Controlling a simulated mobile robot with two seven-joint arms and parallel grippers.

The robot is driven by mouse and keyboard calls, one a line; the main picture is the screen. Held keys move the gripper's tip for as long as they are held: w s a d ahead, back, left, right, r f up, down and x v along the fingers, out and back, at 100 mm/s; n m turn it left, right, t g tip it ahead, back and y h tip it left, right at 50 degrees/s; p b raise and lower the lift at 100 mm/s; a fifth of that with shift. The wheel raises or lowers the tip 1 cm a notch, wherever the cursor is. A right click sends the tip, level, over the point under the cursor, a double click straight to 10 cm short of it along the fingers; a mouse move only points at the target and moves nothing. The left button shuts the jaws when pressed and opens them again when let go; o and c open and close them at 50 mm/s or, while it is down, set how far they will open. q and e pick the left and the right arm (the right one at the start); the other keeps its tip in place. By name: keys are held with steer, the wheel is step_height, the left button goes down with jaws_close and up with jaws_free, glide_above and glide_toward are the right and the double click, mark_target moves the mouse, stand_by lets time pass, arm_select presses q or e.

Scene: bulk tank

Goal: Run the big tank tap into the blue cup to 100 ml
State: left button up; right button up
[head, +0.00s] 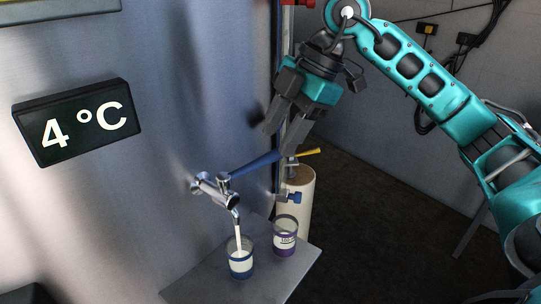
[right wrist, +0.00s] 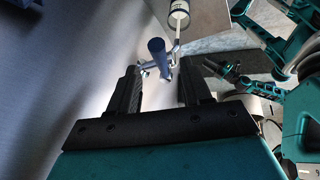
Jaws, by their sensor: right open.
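The steel tap (head: 214,188) on the tank wall has a blue lever (head: 255,164) slanting up to the right. White liquid runs from its spout into the blue cup (head: 241,268), a clear cup with a blue band. White liquid shows inside; I cannot read its level. My right gripper (head: 284,130) is open and empty, its fingertips above the lever's outer end. In the right wrist view the lever (right wrist: 157,52) shows beyond the gap between the fingers, and a cup (right wrist: 178,14) stands under the stream. A teal arm there may be my left; its gripper state is unclear.
A purple-banded cup (head: 285,239) stands right of the blue cup on the metal shelf (head: 205,286). A pale cylinder (head: 299,195) with a smaller blue tap and a yellow lever (head: 307,152) is behind. A display (head: 82,123) reads 4 °C.

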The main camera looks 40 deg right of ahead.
mark_target(270, 153)
steer(key=shift+x, duration=2.3)
jaws_close()
